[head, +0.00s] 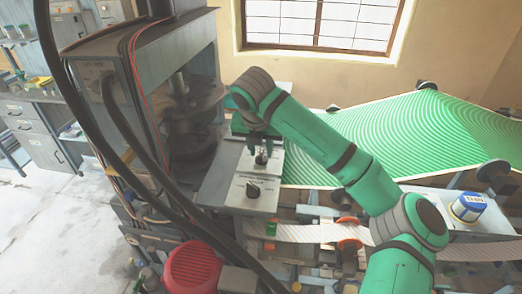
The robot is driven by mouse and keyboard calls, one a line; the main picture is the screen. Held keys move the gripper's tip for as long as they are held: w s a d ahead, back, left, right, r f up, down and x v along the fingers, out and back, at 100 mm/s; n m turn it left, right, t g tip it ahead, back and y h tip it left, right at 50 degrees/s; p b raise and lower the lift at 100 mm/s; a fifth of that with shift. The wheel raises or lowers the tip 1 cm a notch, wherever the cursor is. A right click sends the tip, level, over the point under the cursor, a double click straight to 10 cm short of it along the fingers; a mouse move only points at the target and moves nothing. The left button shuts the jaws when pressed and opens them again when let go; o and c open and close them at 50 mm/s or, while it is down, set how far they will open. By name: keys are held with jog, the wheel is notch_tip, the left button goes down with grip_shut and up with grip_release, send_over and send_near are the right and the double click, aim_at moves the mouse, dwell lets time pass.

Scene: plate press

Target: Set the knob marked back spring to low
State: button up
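A grey control box (239,193) stands beside the press in the head view. A dark knob (253,190) sits on its nearer part, clear of my gripper. Another small knob (261,158) is farther back on the box. My gripper (260,151) points down at this farther knob, with its dark fingers at or just above it. The arm partly hides the back of the box. The markings are too small to read, so I cannot tell which knob is marked back spring. I cannot tell whether the fingers touch the knob.
A large grey press (135,62) with thick dark cables stands on the left. A green patterned sheet (415,135) spreads on the right. A red motor-like housing (193,268) is in front, and a blue-and-white container (467,208) stands at the right. The floor at left is open.

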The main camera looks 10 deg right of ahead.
jog(key=shift+w+f, duration=0.1)
jog(key=shift+f, duration=0.25)
grip_shut()
jog(key=shift+d, duration=0.1)
jog(key=n+y, duration=0.1)
jog(key=n, duration=0.2)
jog(key=n+y, duration=0.1)
jog(key=n, duration=0.1)
jog(key=shift+d+n+t, duration=0.2)
jog(key=shift+n+t, duration=0.1)
jog(key=shift+n, duration=0.1)
jog(key=n+y, duration=0.1)
jog(key=n, duration=0.2)
jog(key=n+g+y, duration=0.1)
jog(key=n, duration=0.2)
jog(key=shift+w+d+r+y, duration=0.1)
jog(key=shift+d+y, duration=0.05)
jog(key=shift+y, duration=0.15)
